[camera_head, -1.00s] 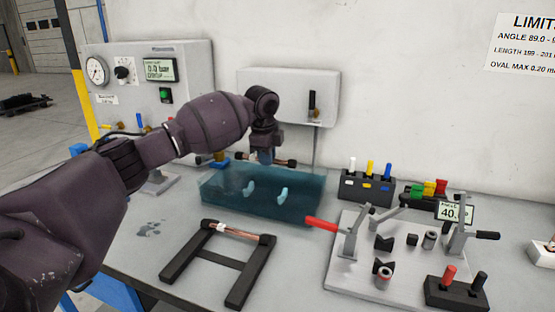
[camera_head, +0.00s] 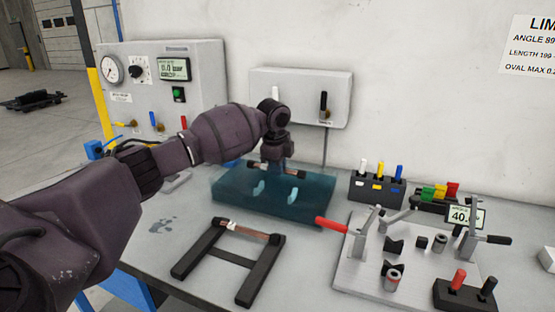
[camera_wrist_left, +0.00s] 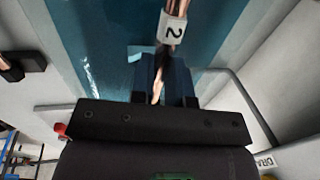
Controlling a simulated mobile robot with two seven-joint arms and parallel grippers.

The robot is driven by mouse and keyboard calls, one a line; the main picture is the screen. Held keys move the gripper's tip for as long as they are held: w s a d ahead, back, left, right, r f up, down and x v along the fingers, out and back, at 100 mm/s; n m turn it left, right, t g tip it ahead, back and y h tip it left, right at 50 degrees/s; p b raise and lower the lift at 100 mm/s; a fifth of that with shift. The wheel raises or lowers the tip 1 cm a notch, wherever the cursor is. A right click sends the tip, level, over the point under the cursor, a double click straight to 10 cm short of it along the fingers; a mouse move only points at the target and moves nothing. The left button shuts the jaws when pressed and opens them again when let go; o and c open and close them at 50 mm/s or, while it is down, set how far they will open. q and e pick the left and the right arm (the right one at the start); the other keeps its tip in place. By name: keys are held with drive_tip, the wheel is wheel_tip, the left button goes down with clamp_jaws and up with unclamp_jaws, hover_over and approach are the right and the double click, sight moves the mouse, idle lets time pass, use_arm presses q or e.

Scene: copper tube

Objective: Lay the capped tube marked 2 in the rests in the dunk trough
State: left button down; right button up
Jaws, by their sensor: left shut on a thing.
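My left gripper (camera_head: 276,164) is shut on the copper tube with black end caps (camera_head: 290,171), over the back part of the blue-green see-through dunk trough (camera_head: 228,193). In the left wrist view the tube carries a white tag marked 2 (camera_wrist_left: 172,28), and the gripper's fingers (camera_wrist_left: 157,88) close around it. Two pale blue rests show in the trough, a left one (camera_head: 259,188) and a right one (camera_head: 292,194). The tube looks close to the trough's top; I cannot tell whether it touches anything. My right gripper is out of view.
A black stand (camera_head: 215,260) in front holds another copper tube (camera_head: 246,231). A grey fixture plate (camera_head: 360,285) with a red-handled clamp (camera_head: 331,224) stands at the right. A block with coloured plugs (camera_head: 377,190) is behind it. A gauge panel (camera_head: 160,85) stands at the back left.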

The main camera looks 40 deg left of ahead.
use_arm(q)
drive_tip(key=shift+f, duration=3.15)
drive_tip(key=shift+f, duration=0.3)
drive_tip(key=c, duration=1)
unclamp_jaws()
